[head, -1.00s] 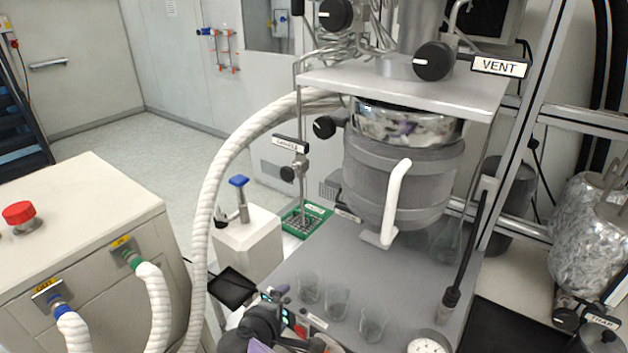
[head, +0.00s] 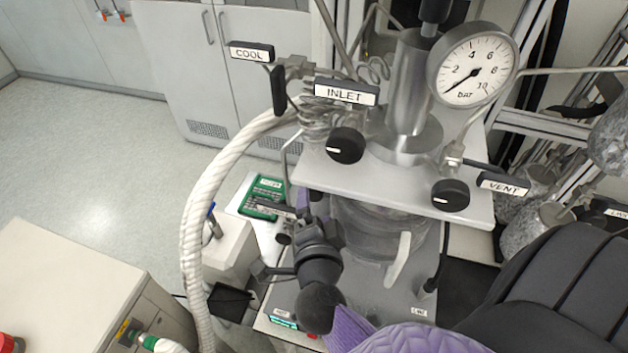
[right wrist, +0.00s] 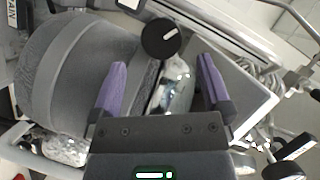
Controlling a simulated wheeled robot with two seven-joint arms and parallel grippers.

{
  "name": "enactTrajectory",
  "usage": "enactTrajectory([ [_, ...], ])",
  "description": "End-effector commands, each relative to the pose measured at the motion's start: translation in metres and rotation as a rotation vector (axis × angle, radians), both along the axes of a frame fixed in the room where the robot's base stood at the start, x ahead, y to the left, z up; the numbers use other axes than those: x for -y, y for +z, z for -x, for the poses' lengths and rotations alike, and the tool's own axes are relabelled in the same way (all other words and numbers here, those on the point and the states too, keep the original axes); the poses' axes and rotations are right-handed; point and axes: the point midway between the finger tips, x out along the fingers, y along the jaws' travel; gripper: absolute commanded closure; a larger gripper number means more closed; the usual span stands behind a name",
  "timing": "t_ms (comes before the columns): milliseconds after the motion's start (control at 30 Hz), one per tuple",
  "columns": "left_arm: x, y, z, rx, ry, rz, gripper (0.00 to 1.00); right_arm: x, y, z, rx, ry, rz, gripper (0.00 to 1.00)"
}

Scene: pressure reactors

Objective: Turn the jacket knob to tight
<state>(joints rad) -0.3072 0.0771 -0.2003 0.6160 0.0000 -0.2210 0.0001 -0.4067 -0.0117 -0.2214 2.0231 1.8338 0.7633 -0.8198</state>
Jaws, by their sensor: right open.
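A round black knob (right wrist: 161,39) with a white mark shows in the right wrist view, beside the grey jacketed vessel (right wrist: 80,85). I take it to be the jacket knob. I cannot read a tight mark near it. My right gripper (right wrist: 161,66) is open, with one purple finger on each side of the view and the knob ahead between them, not gripped. In the head view my right gripper (head: 308,203) is at the left side of the reactor, below the upper plate (head: 400,190). My arm largely hides the knob there. My left gripper is out of view.
Above the plate are the INLET knob (head: 345,145), the VENT knob (head: 450,195) and a pressure gauge (head: 473,71). A white ribbed hose (head: 205,190) curves along the left. A white handle (head: 398,260) stands before the vessel. Open floor lies at the left.

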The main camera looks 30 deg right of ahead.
Motion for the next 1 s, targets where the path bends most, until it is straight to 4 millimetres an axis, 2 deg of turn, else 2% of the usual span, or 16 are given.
enactTrajectory([
  [100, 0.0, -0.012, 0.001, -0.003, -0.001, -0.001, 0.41, 0.012, -0.008, -0.022, 0.004, 0.002, 0.002, 0.01],
  [300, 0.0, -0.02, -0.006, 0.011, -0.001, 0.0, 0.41, 0.024, -0.011, -0.043, 0.003, 0.003, 0.002, 0.01],
  [633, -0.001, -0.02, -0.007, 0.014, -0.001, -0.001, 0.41, 0.027, -0.01, -0.048, 0.002, 0.003, 0.002, 0.01],
  [1000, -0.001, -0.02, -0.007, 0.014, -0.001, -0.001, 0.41, 0.026, -0.011, -0.047, 0.002, 0.004, 0.001, 0.79],
])
